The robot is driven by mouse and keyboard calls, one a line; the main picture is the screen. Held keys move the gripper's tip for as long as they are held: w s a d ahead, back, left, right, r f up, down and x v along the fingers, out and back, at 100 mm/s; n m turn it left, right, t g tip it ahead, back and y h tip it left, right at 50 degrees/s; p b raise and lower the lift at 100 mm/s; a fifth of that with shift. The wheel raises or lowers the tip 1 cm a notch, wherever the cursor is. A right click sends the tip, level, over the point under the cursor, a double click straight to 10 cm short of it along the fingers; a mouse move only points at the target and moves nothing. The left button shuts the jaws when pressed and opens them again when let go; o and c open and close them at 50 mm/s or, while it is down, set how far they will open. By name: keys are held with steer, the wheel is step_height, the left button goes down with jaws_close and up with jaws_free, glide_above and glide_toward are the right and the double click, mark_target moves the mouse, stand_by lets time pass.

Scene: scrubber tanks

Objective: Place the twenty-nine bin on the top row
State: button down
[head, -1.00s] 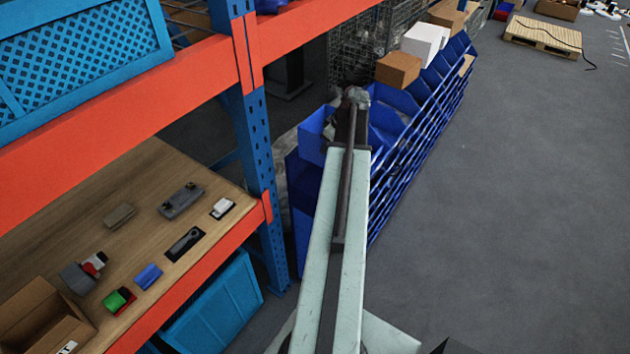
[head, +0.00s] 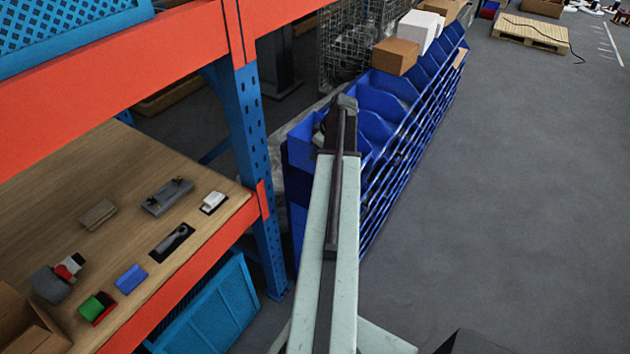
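A long rack of blue bins (head: 385,105) runs from the middle of the head view away to the upper right. Its near left end has a blue bin (head: 302,150) partly hidden behind my gripper. No number is readable on any bin, so I cannot tell which is the twenty-nine bin. My gripper (head: 343,105) is over the near end of the rack's top row, seen from behind along my arm. Its fingertips are hidden or too dark to make out. I cannot tell whether it holds or touches the blue bin beside it.
A brown box (head: 396,57) and a white box (head: 419,32) sit on top of the rack. An orange and blue shelf (head: 235,100) with small items on its wooden deck stands close on the left. The grey floor (head: 510,200) on the right is clear, with a pallet (head: 530,32) far off.

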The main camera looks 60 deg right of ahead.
step_height(320, 180, down, 6)
steer(key=b, duration=0.4)
steer(key=shift+f+b, duration=0.1)
steer(key=shift+b, duration=0.3)
steer(key=shift+r, duration=0.2)
steer(key=c, duration=2.1)
jaws_free()
steer(key=shift+f, duration=0.25)
steer(key=o, duration=0.5)
steer(key=shift+r, duration=0.1)
steer(key=shift+c, duration=0.2)
steer(key=shift+r+p, duration=0.3)
steer(key=shift+p, duration=0.05)
steer(key=p+v, duration=1.1)
steer(key=v, duration=0.1)
steer(key=shift+f, duration=0.1)
